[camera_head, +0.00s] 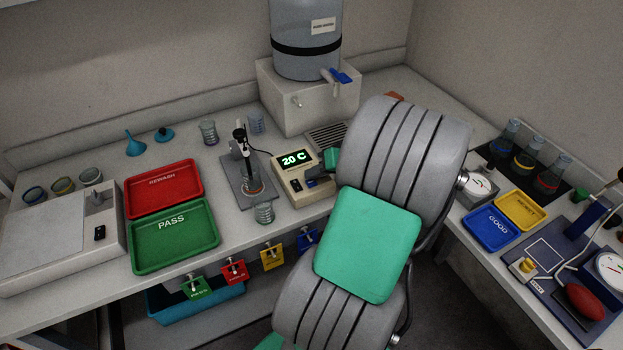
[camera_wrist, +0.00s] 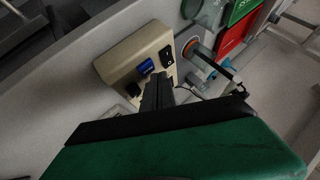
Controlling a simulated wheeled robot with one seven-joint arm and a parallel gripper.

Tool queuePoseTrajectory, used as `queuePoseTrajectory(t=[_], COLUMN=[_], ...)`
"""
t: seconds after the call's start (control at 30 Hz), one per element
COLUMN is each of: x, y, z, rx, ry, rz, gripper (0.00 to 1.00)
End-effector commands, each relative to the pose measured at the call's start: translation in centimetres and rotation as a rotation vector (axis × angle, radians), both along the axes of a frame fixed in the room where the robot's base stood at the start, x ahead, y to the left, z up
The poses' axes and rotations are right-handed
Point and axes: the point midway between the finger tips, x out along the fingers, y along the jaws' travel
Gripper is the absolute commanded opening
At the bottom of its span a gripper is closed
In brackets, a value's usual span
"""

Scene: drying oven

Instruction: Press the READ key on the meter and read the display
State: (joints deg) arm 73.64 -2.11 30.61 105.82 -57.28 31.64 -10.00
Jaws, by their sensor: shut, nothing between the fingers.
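The meter (camera_head: 289,186) is a beige box on the bench with a lit green display (camera_head: 295,158) that reads "20 C". In the wrist view the meter (camera_wrist: 127,55) shows a blue key (camera_wrist: 146,67) and a black switch (camera_wrist: 167,56) on its face. My gripper (camera_head: 318,178) is at the right side of the meter face, mostly hidden behind my arm. In the wrist view my gripper (camera_wrist: 160,80) is shut and empty, its dark fingertips close to the blue key. I cannot tell whether they touch it. No key lettering is legible.
A probe stand (camera_head: 240,175) stands left of the meter, with a glass beaker (camera_head: 264,212) in front. A red tray (camera_head: 163,182) and a green PASS tray (camera_head: 175,260) lie further left. A water tank (camera_head: 305,45) stands behind. My arm blocks the bench to the right.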

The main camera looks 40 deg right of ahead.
Motion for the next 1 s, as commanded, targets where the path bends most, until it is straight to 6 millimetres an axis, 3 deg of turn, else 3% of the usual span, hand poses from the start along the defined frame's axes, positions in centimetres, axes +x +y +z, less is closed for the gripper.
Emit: queuePoseTrajectory(t=[0.37, 0.83, 1.0], x=[0.0, 0.0, 0.0], y=[0.0, 0.0, 0.0], z=[0.5, 5.1, 5.4], rx=[0.0, -0.001, -0.001], ry=[0.0, 0.0, 0.001], rz=[0.0, -0.001, -0.001], gripper=[0.0, 0.0, 0.0])
